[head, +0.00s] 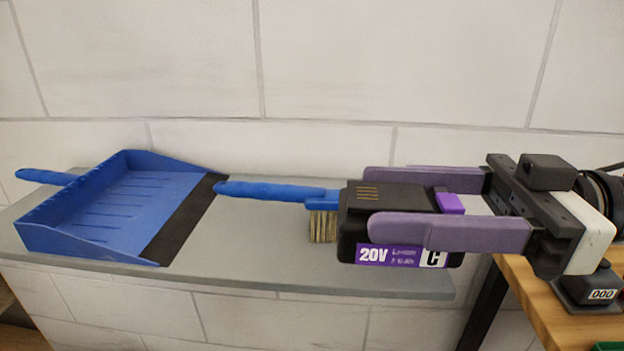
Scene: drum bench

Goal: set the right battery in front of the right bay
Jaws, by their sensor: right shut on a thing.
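A black battery (385,236) with a purple label reading 20V and a letter C is held in my right gripper (392,207). The gripper comes in from the right, and its two purple fingers are shut on the battery's near and far sides. The battery appears in front of the grey shelf, covering part of it; I cannot tell its exact height. No battery bay is clearly in view. My left gripper is not in view.
A grey shelf (255,250) runs along the white block wall. On it lie a blue dustpan (120,205) and a blue-handled brush (275,192), partly hidden by the battery. A wooden bench (535,305) at the right carries a black piece marked 000 (590,290).

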